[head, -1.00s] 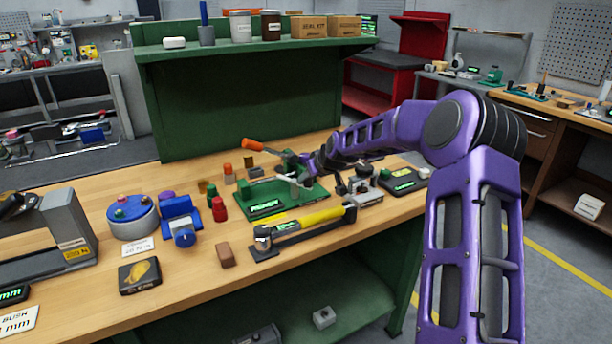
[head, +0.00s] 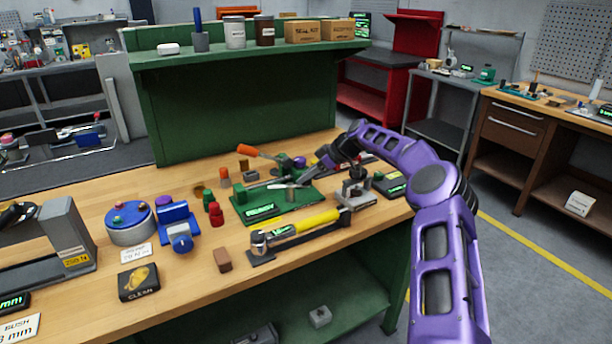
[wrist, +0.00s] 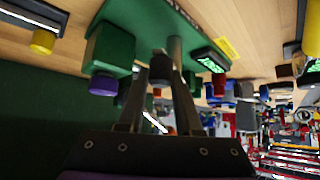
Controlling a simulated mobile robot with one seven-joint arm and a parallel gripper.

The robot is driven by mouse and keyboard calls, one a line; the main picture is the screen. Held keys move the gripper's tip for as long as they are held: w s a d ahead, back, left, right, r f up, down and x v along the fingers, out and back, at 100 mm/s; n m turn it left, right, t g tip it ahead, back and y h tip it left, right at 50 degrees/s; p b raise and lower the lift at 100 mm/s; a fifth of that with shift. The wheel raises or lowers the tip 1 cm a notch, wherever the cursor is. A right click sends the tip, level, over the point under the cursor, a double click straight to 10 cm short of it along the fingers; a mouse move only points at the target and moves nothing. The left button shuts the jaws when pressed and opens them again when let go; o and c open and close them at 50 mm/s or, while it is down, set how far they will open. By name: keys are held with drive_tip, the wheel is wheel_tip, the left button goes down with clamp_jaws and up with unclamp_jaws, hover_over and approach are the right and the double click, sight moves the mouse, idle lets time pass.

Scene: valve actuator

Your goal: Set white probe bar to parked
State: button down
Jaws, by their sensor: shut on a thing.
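The green fixture (head: 244,212) stands on the bench with a lit green display (head: 259,211) on its front, too small to read. It also shows in the wrist view (wrist: 150,14), upside down, with a green block (wrist: 110,45) and a purple knob (wrist: 103,84). The pale grey probe bar (head: 290,192) is over the fixture, largely hidden. In the wrist view my gripper (wrist: 160,80) reaches to the fixture, its fingers close together at a grey bar (wrist: 175,50) and a dark round end. My gripper is shut on it; the exact contact is hard to see.
A yellow-handled tool (head: 318,220) lies in front of the fixture. A red knobbed part (head: 215,213) stands left, an orange-handled lever (head: 247,150) behind, and a metal clamp block (head: 356,192) right. The green back panel (head: 240,105) rises behind.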

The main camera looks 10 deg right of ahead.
drive_tip(key=shift+w+n+g, duration=0.25)
drive_tip(key=shift+n+g, duration=0.15)
drive_tip(key=shift+n, duration=0.2)
idle(0.3)
drive_tip(key=c, duration=0.6)
unclamp_jaws()
drive_tip(key=v, duration=1.7)
drive_tip(key=shift+d+f+p, duration=0.1)
drive_tip(key=shift+d+p, duration=0.3)
drive_tip(key=shift+d, duration=0.05)
